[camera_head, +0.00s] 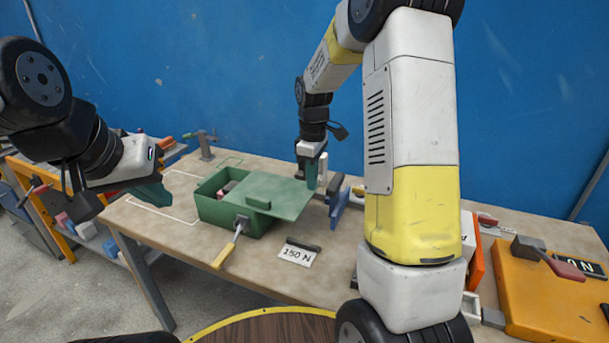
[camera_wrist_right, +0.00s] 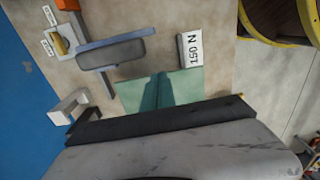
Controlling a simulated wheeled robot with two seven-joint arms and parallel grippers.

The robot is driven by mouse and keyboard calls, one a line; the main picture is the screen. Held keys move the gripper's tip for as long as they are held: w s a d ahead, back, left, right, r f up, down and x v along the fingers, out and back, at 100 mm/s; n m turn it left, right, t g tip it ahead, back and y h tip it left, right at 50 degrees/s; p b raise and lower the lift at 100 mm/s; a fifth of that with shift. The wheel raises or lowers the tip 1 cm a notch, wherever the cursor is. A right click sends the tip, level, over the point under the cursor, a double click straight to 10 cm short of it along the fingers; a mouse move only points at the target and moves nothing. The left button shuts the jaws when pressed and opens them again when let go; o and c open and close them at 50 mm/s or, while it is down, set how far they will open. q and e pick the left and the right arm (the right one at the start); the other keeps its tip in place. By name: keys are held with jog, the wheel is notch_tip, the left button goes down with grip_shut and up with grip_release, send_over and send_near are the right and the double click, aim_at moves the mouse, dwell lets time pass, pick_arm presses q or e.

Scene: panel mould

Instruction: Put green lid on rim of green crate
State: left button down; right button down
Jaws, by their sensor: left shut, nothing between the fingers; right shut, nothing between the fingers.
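The green crate (camera_head: 215,212) stands on the workbench with its left part open, and something reddish shows inside. The green lid (camera_head: 283,190) lies over the crate's right part, shifted to the right, and overhangs it on that side. In the right wrist view the lid (camera_wrist_right: 188,88) shows beside the teal fingers (camera_wrist_right: 158,84). My left gripper (camera_head: 155,194) is shut and empty, left of the crate.
A yellow-handled tool (camera_head: 225,254) leans at the crate's front. A "150 N" card (camera_head: 297,255) lies in front of the lid. A blue clamp-like piece (camera_head: 338,205) stands right of the lid. An orange board (camera_head: 550,295) is at far right. The bench's back left is mostly clear.

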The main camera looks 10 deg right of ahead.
aim_at(283, 197)
notch_tip(283, 197, down, 8)
jog(key=shift+r, duration=0.25)
jog(key=shift+a, duration=0.15)
jog(key=w+a, duration=0.1)
jog(key=a, duration=0.1)
jog(key=w+a, duration=0.2)
jog(key=a, duration=0.1)
jog(key=w+a, duration=0.2)
jog(key=shift+a, duration=0.3)
jog(key=shift+r, duration=0.1)
